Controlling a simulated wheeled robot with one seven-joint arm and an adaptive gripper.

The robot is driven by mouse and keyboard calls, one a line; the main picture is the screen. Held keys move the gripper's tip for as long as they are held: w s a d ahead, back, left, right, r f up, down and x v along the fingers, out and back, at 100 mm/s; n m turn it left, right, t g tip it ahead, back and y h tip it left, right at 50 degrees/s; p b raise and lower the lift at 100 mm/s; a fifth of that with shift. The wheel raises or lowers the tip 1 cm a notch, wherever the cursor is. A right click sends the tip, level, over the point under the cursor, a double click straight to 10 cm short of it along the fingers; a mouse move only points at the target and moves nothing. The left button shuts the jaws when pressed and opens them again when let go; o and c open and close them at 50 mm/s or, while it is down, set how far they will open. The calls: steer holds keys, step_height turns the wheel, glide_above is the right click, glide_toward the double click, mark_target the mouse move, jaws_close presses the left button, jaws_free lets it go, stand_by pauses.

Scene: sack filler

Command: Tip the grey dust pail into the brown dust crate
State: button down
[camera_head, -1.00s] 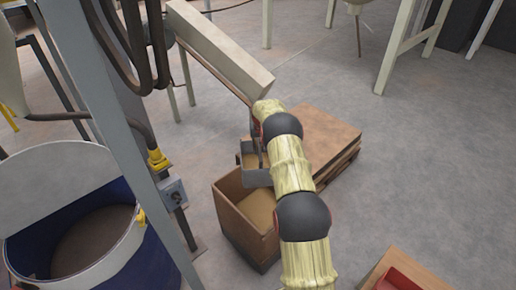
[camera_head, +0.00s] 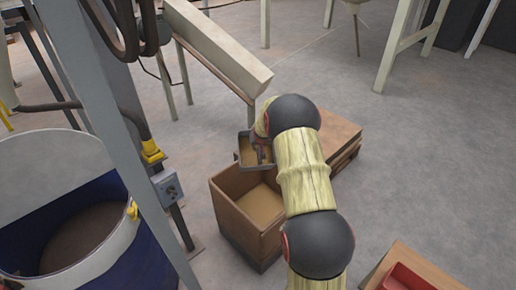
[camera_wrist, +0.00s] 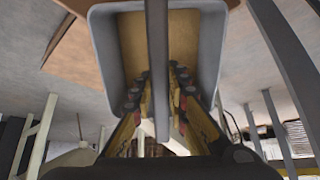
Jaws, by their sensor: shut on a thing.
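The grey dust pail (camera_head: 238,158) is a small open box-shaped pail in the head view, above the far edge of the brown dust crate (camera_head: 262,236). In the wrist view the pail (camera_wrist: 104,48) faces me, with tan dust or a tan inner surface showing inside. My gripper (camera_head: 262,150) is shut on the pail's grey bar-like handle; its fingers (camera_wrist: 157,78) lie on both sides of that bar. The crate is open and has tan dust in it. My arm hides part of the crate's right side and the pail's right side.
A low wooden platform (camera_head: 334,137) stands behind the crate. A pale sloping chute (camera_head: 218,48) is behind the pail. A blue drum (camera_head: 150,258) and grey post (camera_head: 118,120) stand at left. A red bin (camera_head: 408,280) sits at lower right. Open floor lies right.

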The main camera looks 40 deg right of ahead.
steer(key=shift+s+a+f+t+h+b, duration=0.35)
steer(key=shift+s+f+t+b, duration=0.3)
steer(key=shift+b, duration=1.15)
steer(key=shift+s+a+f+t+h+b, duration=0.35)
steer(key=shift+f+t+b, duration=0.35)
steer(key=shift+b, duration=1.05)
steer(key=shift+s+a+f+t+h+b, duration=0.25)
steer(key=shift+s+f+t+h+b, duration=0.45)
steer(key=shift+b, duration=1.1)
steer(key=s+a+f+t+h+b, duration=0.5)
steer(key=s+f+t+b, duration=0.3)
steer(key=t+b, duration=0.3)
steer(key=shift+s+a+f+t+h, duration=0.2)
steer(key=shift+f+t+h, duration=0.25)
steer(key=shift+f+h, duration=0.35)
steer(key=shift+s, duration=0.1)
